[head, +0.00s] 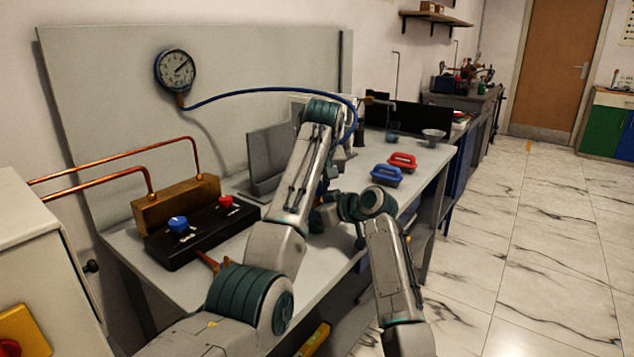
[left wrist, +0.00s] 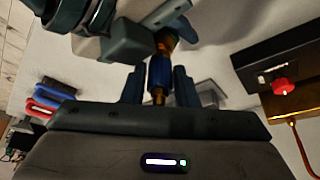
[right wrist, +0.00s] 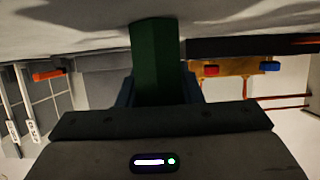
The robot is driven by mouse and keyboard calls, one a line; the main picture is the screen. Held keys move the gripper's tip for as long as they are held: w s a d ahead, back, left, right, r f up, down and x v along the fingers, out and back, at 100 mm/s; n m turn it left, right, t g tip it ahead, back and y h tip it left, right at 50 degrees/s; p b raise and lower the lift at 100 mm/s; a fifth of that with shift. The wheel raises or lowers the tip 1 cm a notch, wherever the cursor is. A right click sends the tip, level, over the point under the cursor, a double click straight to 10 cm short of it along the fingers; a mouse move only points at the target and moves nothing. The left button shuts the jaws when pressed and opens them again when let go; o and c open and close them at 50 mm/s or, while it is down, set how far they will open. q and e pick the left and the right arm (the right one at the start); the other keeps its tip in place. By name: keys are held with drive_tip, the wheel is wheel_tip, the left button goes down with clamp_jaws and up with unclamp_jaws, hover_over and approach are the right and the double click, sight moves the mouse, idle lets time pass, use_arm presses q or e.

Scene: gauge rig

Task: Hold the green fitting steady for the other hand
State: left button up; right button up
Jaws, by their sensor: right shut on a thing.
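The green fitting (right wrist: 155,62) is a dark green block in the right wrist view. My right gripper (right wrist: 158,92) is shut on it, one finger on each side. In the left wrist view, my left gripper (left wrist: 160,88) is closed around a blue sleeve with brass ends (left wrist: 160,70). The right gripper is close by at the top left there, near the brass end. Whether the two pieces touch, I cannot tell. In the head view my arms mostly hide both grippers and the held pieces.
A pressure gauge (head: 176,70) hangs on the grey panel (head: 110,90), with a blue hose (head: 270,90) running behind my left arm. A black valve box (head: 200,235) stands at the left of the bench.

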use_arm(q)
drive_tip(key=shift+c, duration=0.2)
clamp_jaws()
drive_tip(key=shift+c, duration=2.2)
unclamp_jaws()
clamp_jaws()
drive_tip(key=shift+r, duration=0.2)
use_arm(e)
drive_tip(key=shift+f, duration=0.1)
use_arm(q)
drive_tip(key=shift+r, duration=0.15)
drive_tip(key=shift+r, duration=2.3)
